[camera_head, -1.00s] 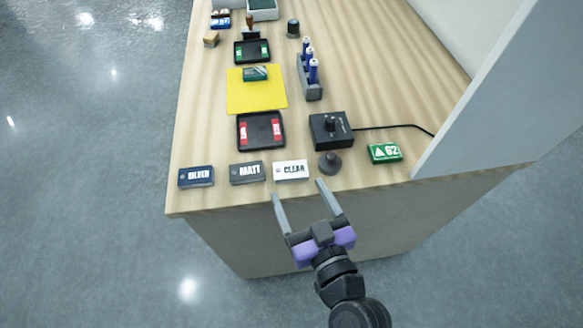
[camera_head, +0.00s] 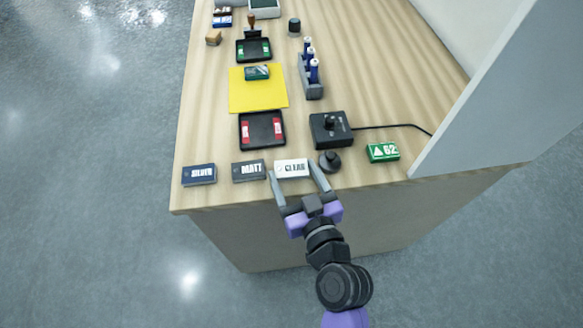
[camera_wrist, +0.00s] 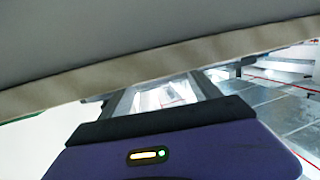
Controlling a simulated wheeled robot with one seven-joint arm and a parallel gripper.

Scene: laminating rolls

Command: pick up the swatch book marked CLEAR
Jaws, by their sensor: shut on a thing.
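The white swatch book marked CLEAR (camera_head: 291,168) lies flat near the front edge of the table. My gripper (camera_head: 296,172) reaches over that edge with one finger at each side of the book, and is shut on it. The book still appears to rest at table height. Left of it lie the dark grey book marked MATT (camera_head: 248,171) and the dark blue book marked SILVER (camera_head: 199,174). In the wrist view my fingers (camera_wrist: 165,92) point away from the camera, and a large grey and beige surface covers the top; I cannot make out the book there.
A dark knob (camera_head: 330,161) stands just right of my right finger. A black control box (camera_head: 330,129) with a cable and a green block marked 62 (camera_head: 382,152) are further right. A black tray (camera_head: 262,130) lies behind the books. A grey panel (camera_head: 490,85) rises at the right.

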